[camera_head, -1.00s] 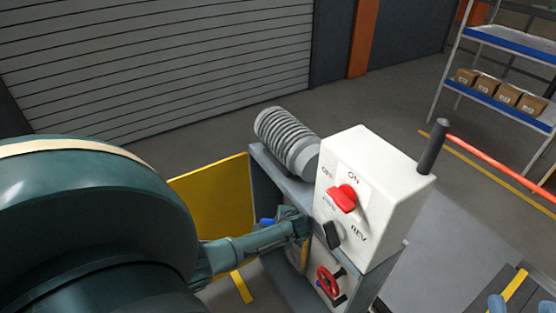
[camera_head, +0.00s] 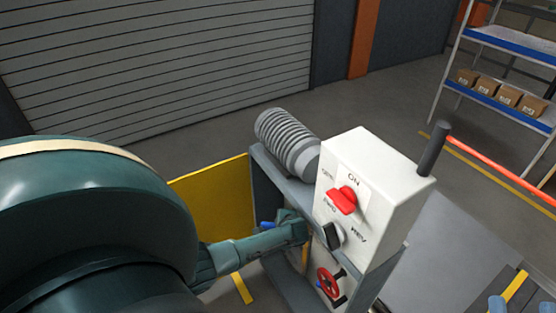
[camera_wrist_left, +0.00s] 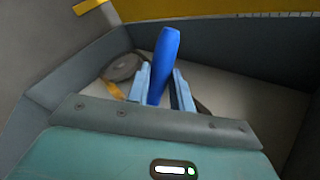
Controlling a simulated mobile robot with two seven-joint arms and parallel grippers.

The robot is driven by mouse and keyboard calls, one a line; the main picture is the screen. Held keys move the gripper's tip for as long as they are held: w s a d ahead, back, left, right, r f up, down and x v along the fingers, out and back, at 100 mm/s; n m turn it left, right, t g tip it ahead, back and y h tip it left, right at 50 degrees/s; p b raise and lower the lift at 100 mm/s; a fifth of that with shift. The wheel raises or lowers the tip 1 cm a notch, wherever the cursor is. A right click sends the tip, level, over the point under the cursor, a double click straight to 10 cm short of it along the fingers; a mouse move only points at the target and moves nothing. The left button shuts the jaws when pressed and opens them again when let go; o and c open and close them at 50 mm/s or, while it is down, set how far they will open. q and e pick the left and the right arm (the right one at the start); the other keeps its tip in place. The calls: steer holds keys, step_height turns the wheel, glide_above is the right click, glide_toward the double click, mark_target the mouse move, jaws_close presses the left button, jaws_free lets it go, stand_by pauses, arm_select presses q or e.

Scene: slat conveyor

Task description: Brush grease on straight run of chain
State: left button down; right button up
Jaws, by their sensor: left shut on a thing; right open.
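My left gripper (camera_wrist_left: 160,92) is shut on a blue handle (camera_wrist_left: 165,55) in the left wrist view. The handle stands up between the fingers; its lower end is hidden. Beyond the fingers is a grey-walled housing (camera_wrist_left: 230,82) with a dark round wheel (camera_wrist_left: 124,66) and a tan strip (camera_wrist_left: 113,88) inside. I cannot tell whether the strip is the chain. In the head view my left arm reaches in beside the white control box, and the blue handle (camera_head: 266,225) shows slightly. My right gripper (camera_head: 507,304) is open and empty at the lower right edge.
A yellow panel (camera_head: 215,205) stands to the left. Shelves (camera_head: 490,85) are far right.

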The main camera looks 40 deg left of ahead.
arm_select(q)
step_height(320, 180, down, 15)
steer(key=b, duration=1.2)
steer(key=shift+d+r, duration=0.15)
steer(key=shift+r, duration=0.05)
stand_by(0.4)
step_height(320, 180, down, 14)
steer(key=b, duration=1.3)
steer(key=shift+w, duration=0.15)
stand_by(0.4)
steer(key=s+a+p, duration=0.1)
steer(key=s+p, duration=0.2)
steer(key=s, duration=0.3)
steer(key=shift+a, duration=0.4)
